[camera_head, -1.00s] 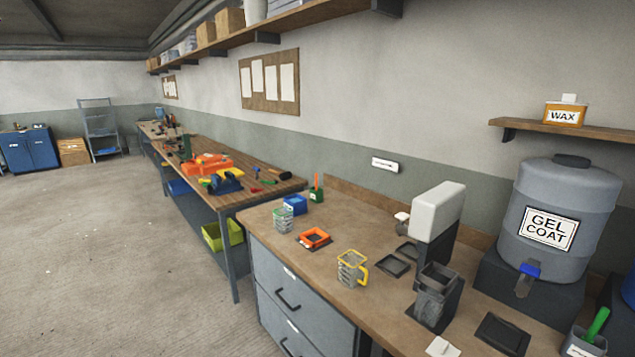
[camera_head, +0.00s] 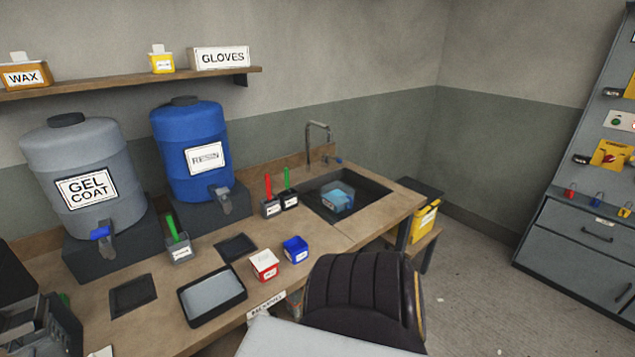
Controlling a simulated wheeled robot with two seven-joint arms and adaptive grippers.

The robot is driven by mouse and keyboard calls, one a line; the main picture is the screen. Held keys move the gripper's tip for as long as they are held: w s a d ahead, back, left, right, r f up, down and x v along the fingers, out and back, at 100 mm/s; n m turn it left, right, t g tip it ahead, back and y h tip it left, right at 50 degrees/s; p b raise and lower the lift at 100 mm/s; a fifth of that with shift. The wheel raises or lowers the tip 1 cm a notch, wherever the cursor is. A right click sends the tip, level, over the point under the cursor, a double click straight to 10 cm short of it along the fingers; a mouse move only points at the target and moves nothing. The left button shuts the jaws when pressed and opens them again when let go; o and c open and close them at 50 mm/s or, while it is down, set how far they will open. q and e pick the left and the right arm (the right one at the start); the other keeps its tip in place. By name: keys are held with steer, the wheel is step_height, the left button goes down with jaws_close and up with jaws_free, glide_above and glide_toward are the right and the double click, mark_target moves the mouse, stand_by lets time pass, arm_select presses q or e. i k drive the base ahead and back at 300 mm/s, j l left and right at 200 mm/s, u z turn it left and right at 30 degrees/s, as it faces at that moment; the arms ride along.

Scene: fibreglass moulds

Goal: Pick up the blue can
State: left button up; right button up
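Neither of my grippers is in view, and nothing holds the blue can.
A tray (camera_head: 212,294) lies left of the cans. Behind are a sink (camera_head: 362,198), small holders with red and green handles, a blue resin drum (camera_head: 193,150) and a grey gel coat drum (camera_head: 78,178). A dark ribbed, rounded object (camera_head: 364,298) stands in front.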

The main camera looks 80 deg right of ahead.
mark_target(296, 249)
steer(key=z, duration=2.25)
